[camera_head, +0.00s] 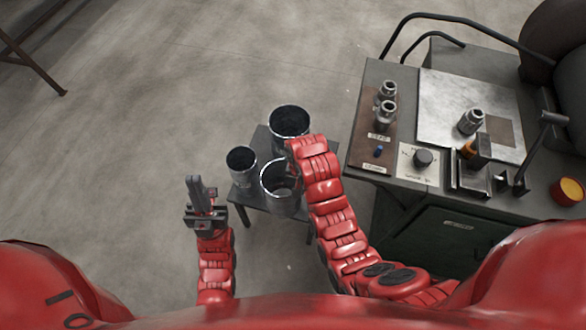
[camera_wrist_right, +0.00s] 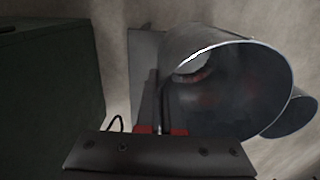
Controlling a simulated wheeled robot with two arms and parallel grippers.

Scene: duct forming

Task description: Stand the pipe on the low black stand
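Three metal pipes show at the low black stand (camera_head: 262,134) in the head view: one at the back (camera_head: 289,120), one at the left (camera_head: 241,161) and one at the front (camera_head: 276,201). All look upright. My right gripper (camera_head: 291,160) is at the front pipe's rim, partly hidden by its own arm. In the right wrist view its fingers (camera_wrist_right: 157,112) are at the wall of a large pipe (camera_wrist_right: 245,85) and appear shut on it. I cannot tell whether the front pipe's bottom touches the stand. My left gripper (camera_head: 201,190) is shut and empty, left of the stand.
Open floor (camera_head: 150,100) lies left of the stand.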

